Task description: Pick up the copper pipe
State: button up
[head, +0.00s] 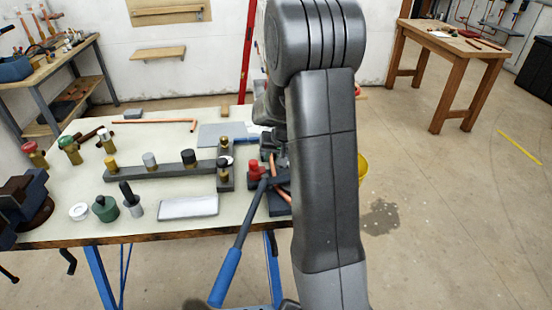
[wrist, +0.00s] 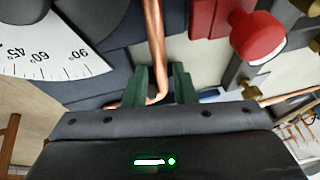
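A copper pipe (wrist: 153,35) runs down the middle of the wrist view, beside a dark tool with an angle scale, and bends left near my fingers. My gripper (wrist: 166,82) has two green fingers, one on either side of this pipe, with a gap visible on the right. In the head view, part of a copper pipe (head: 282,192) shows by the bender, mostly hidden by my arm. My gripper is hidden there. Another bent copper pipe (head: 165,122) lies at the back of the bench. A copper length (wrist: 290,97) also shows at the right of the wrist view.
The bench (head: 75,225) carries a dark manifold (head: 150,171) with several valves, a grey block (head: 188,207) and a green bottle (head: 104,208). The bender's blue handle (head: 225,275) sticks out over the front edge. A red knob (wrist: 257,37) is near my gripper.

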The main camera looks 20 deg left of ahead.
jog(key=shift+f+b, duration=0.25)
jog(key=shift+b, duration=0.05)
dwell(0.4)
grip_shut()
